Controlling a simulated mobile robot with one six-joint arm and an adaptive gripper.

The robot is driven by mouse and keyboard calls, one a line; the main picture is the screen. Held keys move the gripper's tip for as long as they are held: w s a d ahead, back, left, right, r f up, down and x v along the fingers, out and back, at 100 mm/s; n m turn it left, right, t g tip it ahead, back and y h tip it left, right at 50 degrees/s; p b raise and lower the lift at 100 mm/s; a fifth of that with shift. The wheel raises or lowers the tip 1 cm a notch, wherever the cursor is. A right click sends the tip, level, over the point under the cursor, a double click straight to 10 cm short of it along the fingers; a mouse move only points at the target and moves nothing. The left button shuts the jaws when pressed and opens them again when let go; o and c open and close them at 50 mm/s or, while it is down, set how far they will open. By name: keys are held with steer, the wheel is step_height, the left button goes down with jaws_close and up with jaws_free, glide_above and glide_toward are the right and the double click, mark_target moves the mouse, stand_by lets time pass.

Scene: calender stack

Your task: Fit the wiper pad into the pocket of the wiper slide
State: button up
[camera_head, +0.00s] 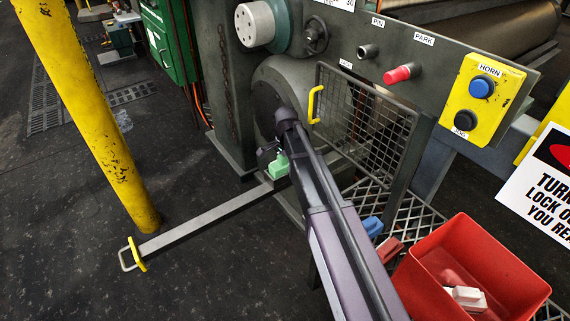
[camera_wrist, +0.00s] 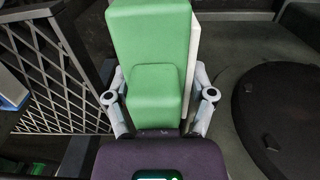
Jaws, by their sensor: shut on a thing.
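The green wiper pad (camera_wrist: 150,35) fills the middle of the wrist view, with a pale strip along its right side. My gripper (camera_wrist: 158,97) is shut on it, one finger on each side. In the head view the pad (camera_head: 280,167) is small and partly hidden by my arm, low in front of the machine frame. A long flat grey bar with a yellow grip, which looks like the wiper slide (camera_head: 205,215), sticks out from the machine to the lower left. Its inner end is close by the pad. I cannot make out its pocket, nor whether the pad touches it.
A wire mesh guard (camera_head: 365,105) with a yellow handle is right of my arm. A blue block (camera_head: 372,226) and a dark red block (camera_head: 389,249) lie near a red bin (camera_head: 500,260) holding pale pieces.

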steer(key=shift+f, duration=0.15)
steer(key=o, duration=1.2)
steer(key=shift+o, duration=0.2)
steer(key=shift+r, duration=0.3)
step_height(320, 180, up, 9)
steer(key=p, duration=0.9)
steer(key=s+a+r+n+p, duration=0.1)
steer(key=s+r+p, duration=0.4)
steer(key=r+p, duration=0.5)
steer(key=s+a+r+n+p, duration=0.1)
steer(key=s+r+p, duration=0.3)
steer(key=r+p, duration=0.6)
steer(key=shift+s+a+n, duration=0.25)
steer(key=shift+s+n, duration=0.1)
steer(key=shift+n, duration=0.35)
steer(key=shift+s+f, duration=0.1)
steer(key=shift+f, duration=0.05)
